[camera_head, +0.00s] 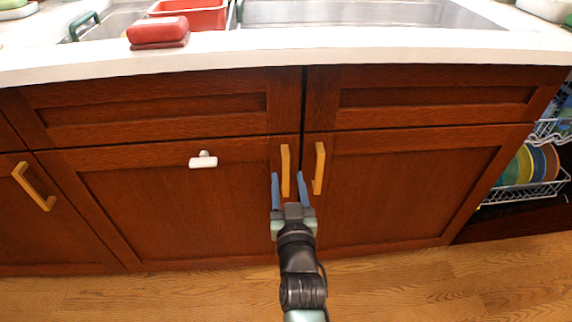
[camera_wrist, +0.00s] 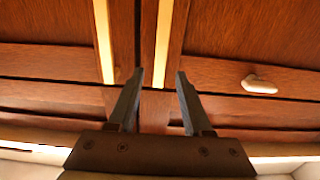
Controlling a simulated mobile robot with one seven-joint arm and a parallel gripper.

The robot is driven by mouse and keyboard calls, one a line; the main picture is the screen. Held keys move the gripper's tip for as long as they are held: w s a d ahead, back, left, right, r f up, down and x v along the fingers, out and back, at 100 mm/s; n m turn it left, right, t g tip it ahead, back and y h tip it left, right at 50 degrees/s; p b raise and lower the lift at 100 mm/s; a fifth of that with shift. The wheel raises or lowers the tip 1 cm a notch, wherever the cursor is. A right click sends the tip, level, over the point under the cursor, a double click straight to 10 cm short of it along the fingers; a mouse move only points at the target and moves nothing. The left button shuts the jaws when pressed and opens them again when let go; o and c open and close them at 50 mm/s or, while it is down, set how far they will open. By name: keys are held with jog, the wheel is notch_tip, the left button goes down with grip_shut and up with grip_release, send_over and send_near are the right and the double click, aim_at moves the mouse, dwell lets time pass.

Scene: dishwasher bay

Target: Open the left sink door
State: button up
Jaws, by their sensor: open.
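The left sink door (camera_head: 150,205) is a reddish-brown wood panel and is shut. Its upright yellow handle (camera_head: 285,170) is near its right edge. In the wrist view, where the sides are swapped, this handle (camera_wrist: 162,40) is the right one of two. My gripper (camera_head: 287,174) is open, with blue-grey fingers pointing at the cabinet. In both views the left door's handle appears between the two fingertips (camera_wrist: 159,72). Neither finger visibly presses on it, and I cannot tell how deep the handle sits between them.
The right sink door (camera_head: 400,190) is shut, its handle (camera_head: 319,168) close beside my right finger. A white knob-like piece (camera_head: 203,160) sticks out from the left door. An open dishwasher rack (camera_head: 525,195) with plates is at the right. The wooden floor (camera_head: 180,295) in front is clear.

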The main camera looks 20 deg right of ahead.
aim_at(286, 168)
jog(key=shift+b+x, duration=0.5)
jog(key=shift+x, duration=2.1)
grip_shut()
